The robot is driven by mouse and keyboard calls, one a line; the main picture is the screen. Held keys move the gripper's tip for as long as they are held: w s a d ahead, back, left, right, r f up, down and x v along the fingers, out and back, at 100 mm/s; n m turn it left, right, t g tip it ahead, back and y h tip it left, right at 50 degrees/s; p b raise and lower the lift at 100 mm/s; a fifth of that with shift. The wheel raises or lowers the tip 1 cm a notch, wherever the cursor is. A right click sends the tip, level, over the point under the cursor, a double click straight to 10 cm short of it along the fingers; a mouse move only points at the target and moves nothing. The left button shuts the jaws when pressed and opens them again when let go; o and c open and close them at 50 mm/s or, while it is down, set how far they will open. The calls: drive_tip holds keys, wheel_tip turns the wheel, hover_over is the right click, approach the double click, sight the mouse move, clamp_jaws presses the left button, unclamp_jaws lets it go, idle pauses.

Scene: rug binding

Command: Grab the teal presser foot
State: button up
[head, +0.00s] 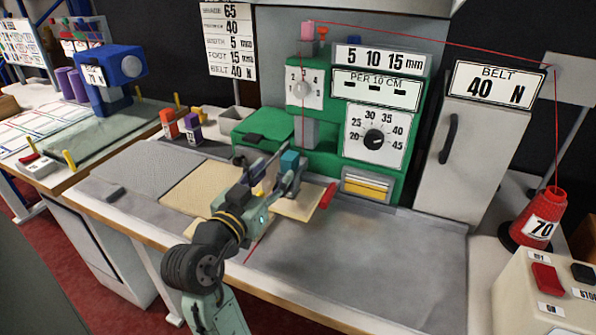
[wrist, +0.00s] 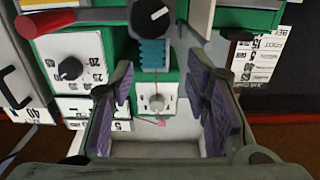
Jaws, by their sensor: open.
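The teal presser foot (head: 290,160) is a small block at the front of the green machine, just under its head and close to my gripper in the head view. In the wrist view the ribbed teal presser foot (wrist: 152,53) hangs below a dark round knob, in line with the gap between my fingers. My gripper (head: 277,168) is open, and its purple-padded fingers show on both sides in the wrist view (wrist: 161,85). Nothing is between the pads. I cannot tell how far the foot is from the fingertips.
The green machine (head: 412,100) with dials stands behind. A red-tipped lever (head: 327,195) is right of my gripper. A tan rug piece (head: 190,190) lies on the table. A red thread cone (head: 540,212) is at far right. The grey table at front right (head: 350,260) is clear.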

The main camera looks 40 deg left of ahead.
sight(286, 165)
drive_tip(key=shift+x, duration=0.85)
drive_tip(key=p+x, duration=0.1)
drive_tip(key=x, duration=0.1)
drive_tip(key=d+p+x, duration=0.1)
drive_tip(key=x, duration=0.1)
drive_tip(key=shift+w+a, duration=0.1)
drive_tip(key=shift+w, duration=0.1)
drive_tip(key=shift+w+a, duration=0.15)
drive_tip(key=shift+w, duration=0.4)
drive_tip(key=shift+c, duration=0.4)
clamp_jaws()
